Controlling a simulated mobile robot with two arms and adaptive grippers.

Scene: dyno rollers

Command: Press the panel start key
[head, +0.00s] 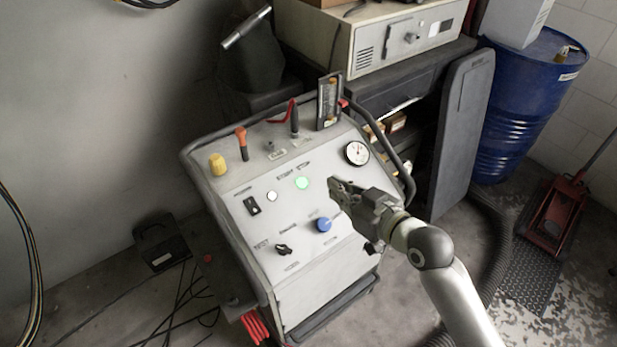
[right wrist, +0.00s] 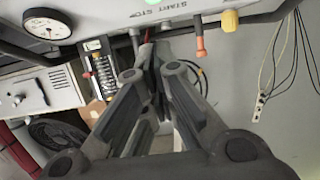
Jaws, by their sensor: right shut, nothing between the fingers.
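The grey control panel (head: 318,228) stands on a wheeled cart and is tilted toward me. A round key lit green (head: 302,183) sits in its upper middle; a white round button (head: 271,196) is left of it. In the right wrist view the green key (right wrist: 152,2) is cut by the top edge, beside a "START" label (right wrist: 172,9). My right gripper (head: 334,186) is shut and empty, just right of the green key in the head view. I cannot tell whether its tips touch the panel. It also shows in the wrist view (right wrist: 150,52). My left gripper is not in view.
The panel also bears a blue knob (head: 323,224), a black rocker switch (head: 252,205), a black rotary knob (head: 284,249), a yellow knob (head: 217,164), an orange-tipped lever (head: 241,140) and a gauge (head: 356,152). A blue drum (head: 515,110) stands at right.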

